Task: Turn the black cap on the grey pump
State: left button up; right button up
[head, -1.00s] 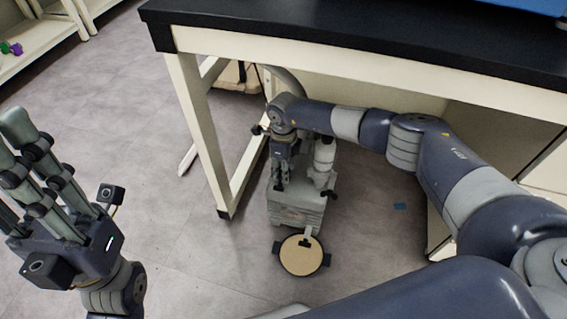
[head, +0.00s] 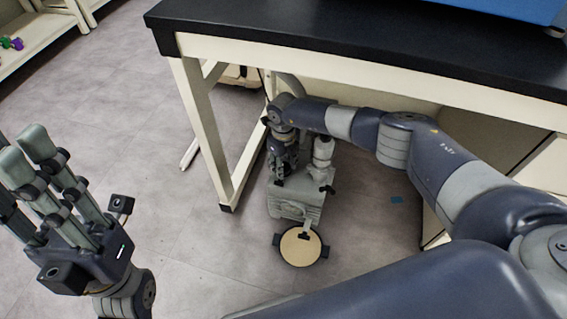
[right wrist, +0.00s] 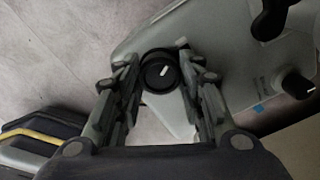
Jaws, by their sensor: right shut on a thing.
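The grey pump (head: 296,203) stands on the floor under the bench. My right gripper (head: 280,172) reaches down onto its left top from above. In the right wrist view, the round black cap (right wrist: 160,72) with a white mark sits on the pump's grey top (right wrist: 225,45). The right gripper's fingers (right wrist: 160,82) are shut on the cap from both sides. In the head view the cap is hidden by the gripper. My left gripper (head: 30,142) is raised at the left, empty, with its fingers apart.
The black-topped bench (head: 350,45) overhangs the pump, with a pale leg (head: 205,135) close at its left. A round tan-topped disc (head: 300,247) lies in front of the pump. A second black knob (right wrist: 297,87) is on the pump. Open floor lies left.

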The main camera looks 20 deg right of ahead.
jog(key=o, duration=1.1)
jog(key=shift+c, duration=0.2)
jog(key=shift+r, duration=0.1)
